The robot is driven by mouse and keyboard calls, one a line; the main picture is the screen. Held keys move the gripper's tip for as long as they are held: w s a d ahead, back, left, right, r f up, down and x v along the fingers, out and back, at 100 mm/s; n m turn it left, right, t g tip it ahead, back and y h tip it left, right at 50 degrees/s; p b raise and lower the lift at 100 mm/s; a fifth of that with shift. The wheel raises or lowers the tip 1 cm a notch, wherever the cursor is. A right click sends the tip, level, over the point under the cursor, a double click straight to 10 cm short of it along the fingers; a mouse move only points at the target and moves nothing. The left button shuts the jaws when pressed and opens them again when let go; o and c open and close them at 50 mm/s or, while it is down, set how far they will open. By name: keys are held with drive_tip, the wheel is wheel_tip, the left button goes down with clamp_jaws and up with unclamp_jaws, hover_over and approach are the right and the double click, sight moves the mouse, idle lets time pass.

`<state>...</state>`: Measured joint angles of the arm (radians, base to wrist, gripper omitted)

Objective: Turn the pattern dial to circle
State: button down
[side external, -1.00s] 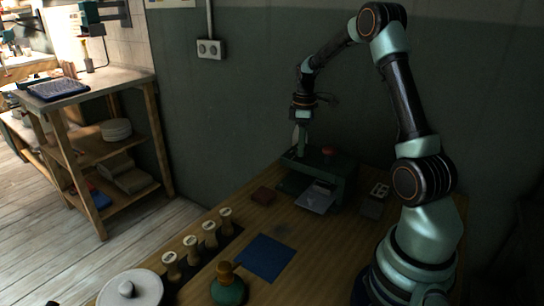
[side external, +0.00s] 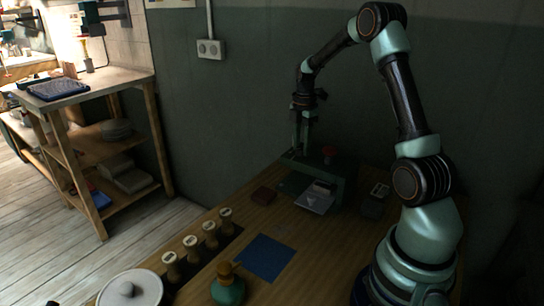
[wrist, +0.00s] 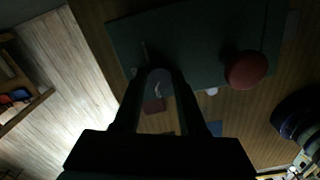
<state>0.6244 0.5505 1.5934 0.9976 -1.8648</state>
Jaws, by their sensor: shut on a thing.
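The pattern dial (wrist: 159,77) is a dark round knob with a pale mark, on top of the dark green press (wrist: 205,32). In the wrist view it sits between the fingertips of my gripper (wrist: 158,85), which is shut on it. The symbols around the dial are too dark to read. In the side view my gripper (side external: 302,140) points down at the back left of the press (side external: 338,186), and the dial cannot be made out there. A red knob (wrist: 246,70) stands on the press beside the dial; it also shows in the side view (side external: 328,152).
A grey plate (side external: 314,202) sticks out of the press front. A brown block (side external: 263,196) lies left of it and a dark box (side external: 376,200) right. Several wooden stamps (side external: 209,235), a blue mat (side external: 265,258) and a green-based tool (side external: 228,290) lie nearer on the table.

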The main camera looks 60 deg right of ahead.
sight(301, 148)
drive_tip(key=shift+r+n, duration=0.15)
drive_tip(key=shift+n, duration=0.25)
drive_tip(key=shift+c, duration=2.3)
unclamp_jaws()
wheel_tip(301, 148, up, 12)
drive_tip(key=shift+a, duration=0.1)
